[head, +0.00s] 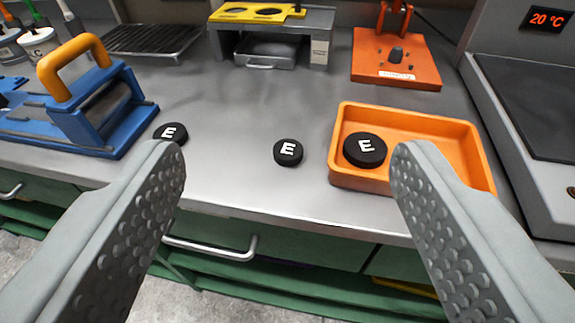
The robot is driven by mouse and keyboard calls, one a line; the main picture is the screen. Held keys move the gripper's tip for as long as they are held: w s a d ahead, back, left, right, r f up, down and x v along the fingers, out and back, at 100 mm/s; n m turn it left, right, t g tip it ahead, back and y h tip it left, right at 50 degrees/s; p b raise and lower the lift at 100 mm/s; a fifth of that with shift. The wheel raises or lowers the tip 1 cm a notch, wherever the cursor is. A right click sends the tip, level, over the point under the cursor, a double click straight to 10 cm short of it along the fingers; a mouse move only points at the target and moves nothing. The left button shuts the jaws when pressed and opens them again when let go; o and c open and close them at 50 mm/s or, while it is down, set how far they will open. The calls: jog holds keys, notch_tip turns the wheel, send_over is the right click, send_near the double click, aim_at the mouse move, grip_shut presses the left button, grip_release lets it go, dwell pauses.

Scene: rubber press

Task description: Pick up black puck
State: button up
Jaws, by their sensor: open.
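Three black pucks, each marked with a white E, show in the head view. One puck (288,152) lies on the bare metal counter near the picture's middle. Another puck (171,132) lies on the counter to the left, its lower part hidden behind my left finger. A third, larger-looking puck (365,149) is in the left part of the orange tray (455,122). My gripper (283,165) is open and empty. Its two grey, studded fingers are spread wide, with the middle puck seen between the fingertips.
A blue device with an orange handle (75,62) stands at left. A wire rack (150,40), a grey stand with a yellow plate (255,14) and an orange base (395,62) stand behind. A heater-like unit (535,90) reading 20 °C is at right.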

jog(key=w+g, duration=0.7)
jog(key=w, duration=0.5)
jog(key=m+g, duration=0.1)
jog(key=g, duration=0.7)
send_near(288, 149)
notch_tip(288, 149, down, 8)
jog(key=shift+w+f, duration=0.1)
jog(key=shift+f, duration=0.05)
jog(key=shift+c, duration=0.5)
jog(key=c, duration=1)
